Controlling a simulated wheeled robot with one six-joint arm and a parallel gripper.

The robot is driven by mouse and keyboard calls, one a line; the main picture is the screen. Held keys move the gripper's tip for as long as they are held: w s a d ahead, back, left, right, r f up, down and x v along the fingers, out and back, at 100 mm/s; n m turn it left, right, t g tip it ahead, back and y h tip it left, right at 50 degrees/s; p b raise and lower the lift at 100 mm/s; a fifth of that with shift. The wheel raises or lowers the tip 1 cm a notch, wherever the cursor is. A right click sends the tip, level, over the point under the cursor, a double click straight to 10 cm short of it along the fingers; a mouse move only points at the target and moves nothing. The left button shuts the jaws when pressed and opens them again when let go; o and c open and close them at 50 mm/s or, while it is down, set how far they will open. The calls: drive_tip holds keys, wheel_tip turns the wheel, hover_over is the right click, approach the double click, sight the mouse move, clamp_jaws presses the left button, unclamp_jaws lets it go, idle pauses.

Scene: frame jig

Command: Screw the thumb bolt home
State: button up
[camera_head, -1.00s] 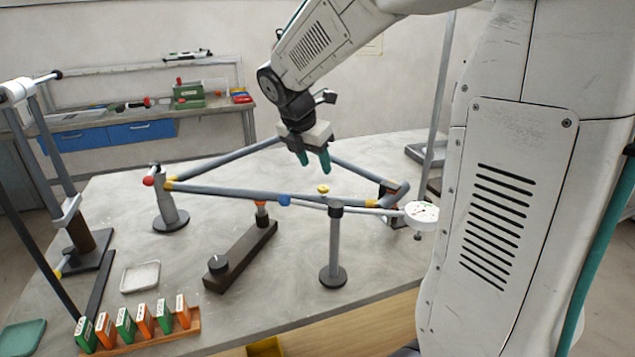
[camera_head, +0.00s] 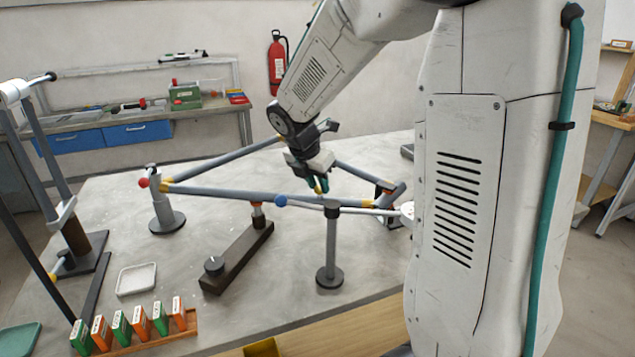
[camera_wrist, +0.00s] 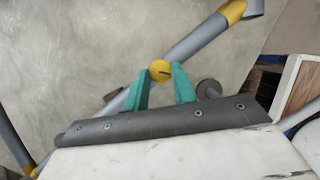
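The thumb bolt (camera_head: 318,187) has a yellow head and stands at the front tube of the grey frame (camera_head: 230,194). In the wrist view its round yellow head (camera_wrist: 160,71), with a dark slot, shows between the fingertips. My gripper (camera_head: 317,184) has green fingers that point down, one on either side of the head. In the wrist view the fingers (camera_wrist: 161,75) look open, with a narrow gap on each side of the head. The bolt's shank is hidden, and I cannot tell how deep it sits.
A post stand (camera_head: 329,250) rises close in front of my gripper. A white dial gauge (camera_head: 407,212) is to the right, partly behind my arm. A dark bar fixture (camera_head: 238,258), a small tray (camera_head: 137,279) and a rack of coloured blocks (camera_head: 165,333) occupy the table's front left.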

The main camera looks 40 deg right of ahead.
drive_tip(key=shift+m, duration=0.3)
